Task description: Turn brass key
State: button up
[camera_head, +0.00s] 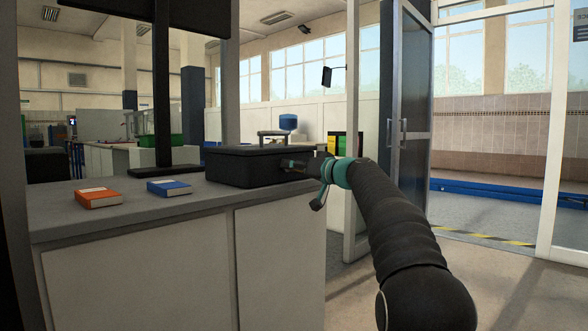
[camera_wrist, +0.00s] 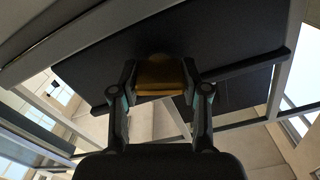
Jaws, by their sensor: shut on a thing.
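The brass key (camera_wrist: 158,78) shows in the wrist view as a dull gold piece between my fingers, against a dark panel. My gripper (camera_wrist: 160,84) is shut on it, with a finger on each side. In the head view my gripper (camera_head: 296,163) meets the right side of a black box (camera_head: 232,167) on the grey counter. The key itself is hidden or too small to make out in the head view. How far the key is turned cannot be told.
An orange book (camera_head: 98,198) and a blue book (camera_head: 169,187) lie on the counter (camera_head: 60,205) left of the box. A black stand (camera_head: 162,172) rises behind them. A glass door and open floor (camera_head: 490,270) lie to the right.

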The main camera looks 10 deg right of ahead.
jog(key=m+p, duration=0.1)
jog(key=m, duration=0.5)
jog(key=m+p, duration=0.1)
jog(key=m, duration=0.2)
jog(key=shift+w+f+m, duration=0.1)
jog(key=shift+m, duration=0.3)
jog(key=shift+d+f+m+p, duration=0.15)
jog(key=shift+m+p, duration=0.35)
jog(key=shift+m, duration=0.9)
jog(key=o, duration=1.1)
jog(key=shift+o, duration=0.2)
jog(key=v, duration=1.2)
jog(key=shift+m, duration=0.3)
